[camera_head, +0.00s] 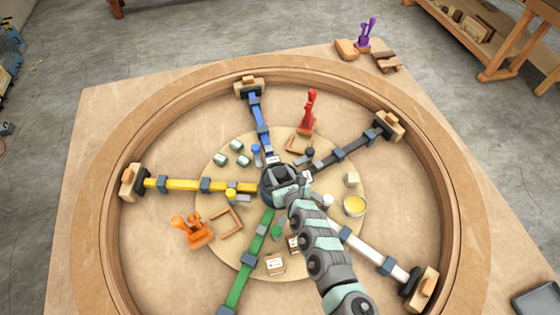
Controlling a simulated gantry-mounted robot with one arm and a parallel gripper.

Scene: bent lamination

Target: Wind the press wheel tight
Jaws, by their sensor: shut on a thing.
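The press has several coloured arms radiating from a dark hub (268,186) to a round wooden ring (107,200). The arms are yellow (180,184), blue (260,122), black (350,148), white (372,252) and green (245,258). My gripper (283,180) is at the hub in the middle, reaching in from the lower right. It is shut on what appears to be the press wheel at the hub. The fingertips and most of the wheel are hidden under my gripper and wrist, so the exact grip cannot be seen.
Red (309,112) and orange (191,230) clamps stand inside the ring; a purple clamp (367,33) stands outside it. Small blocks, a yellow-filled pot (354,205) and wooden frames lie around the hub on a round board (325,262). Wooden benches stand at the upper right.

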